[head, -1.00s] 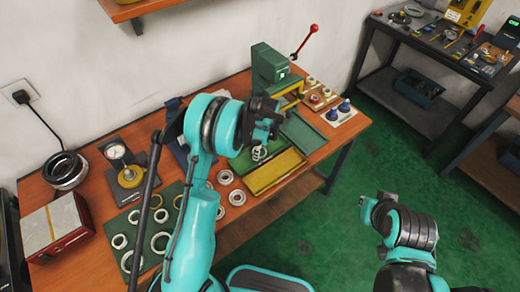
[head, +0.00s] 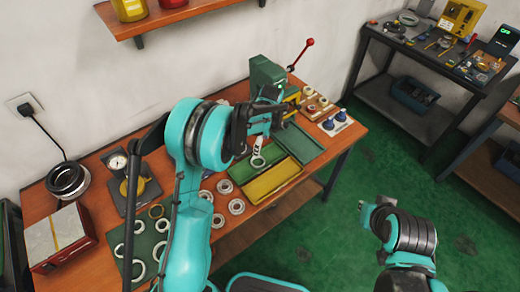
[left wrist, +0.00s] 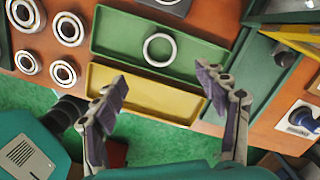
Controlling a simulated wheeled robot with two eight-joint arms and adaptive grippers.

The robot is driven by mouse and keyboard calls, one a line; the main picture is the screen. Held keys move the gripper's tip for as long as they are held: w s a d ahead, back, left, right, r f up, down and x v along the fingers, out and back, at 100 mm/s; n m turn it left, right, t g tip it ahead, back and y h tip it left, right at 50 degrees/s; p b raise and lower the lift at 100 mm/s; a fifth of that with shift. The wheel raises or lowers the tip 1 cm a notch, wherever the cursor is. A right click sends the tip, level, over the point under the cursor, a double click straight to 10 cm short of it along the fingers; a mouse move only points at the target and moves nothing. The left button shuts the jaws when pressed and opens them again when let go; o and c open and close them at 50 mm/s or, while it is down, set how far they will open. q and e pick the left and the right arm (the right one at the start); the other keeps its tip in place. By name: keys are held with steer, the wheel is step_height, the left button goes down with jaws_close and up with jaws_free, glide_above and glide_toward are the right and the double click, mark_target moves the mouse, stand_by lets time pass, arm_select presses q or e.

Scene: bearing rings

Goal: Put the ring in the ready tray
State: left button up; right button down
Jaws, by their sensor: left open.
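A pale metal ring (left wrist: 160,49) lies flat in a long green tray (left wrist: 105,40), near its middle in the left wrist view. In the head view the ring (head: 258,161) shows just below my left gripper (head: 266,125). In the left wrist view my left gripper (left wrist: 163,84) is open and empty, its fingers apart, above the trays and clear of the ring. A yellow tray (left wrist: 145,97) lies alongside the green one. No label shows which tray is the ready one. My right gripper (head: 368,212) is over the floor at right; its jaws are unclear.
Another green tray (head: 300,144) lies to the right, near blue-topped parts (head: 328,124). A dial gauge (head: 117,162) stands at left.

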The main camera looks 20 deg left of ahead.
arm_select(q)
steer(key=s+a+r+n+t, duration=0.1)
steer(key=s+r+n+t, duration=0.2)
steer(key=s+r+n, duration=1.05)
steer(key=s+r+n+t, duration=0.1)
steer(key=s+n+t, duration=0.1)
steer(key=s, duration=0.4)
steer(key=s+r+n+t+h, duration=0.1)
steer(key=s+r+n+t, duration=0.1)
steer(key=s+n, duration=0.2)
steer(key=shift+s+a, duration=0.35)
steer(key=shift+s, duration=0.75)
step_height(320, 180, down, 5)
steer(key=b, duration=0.5)
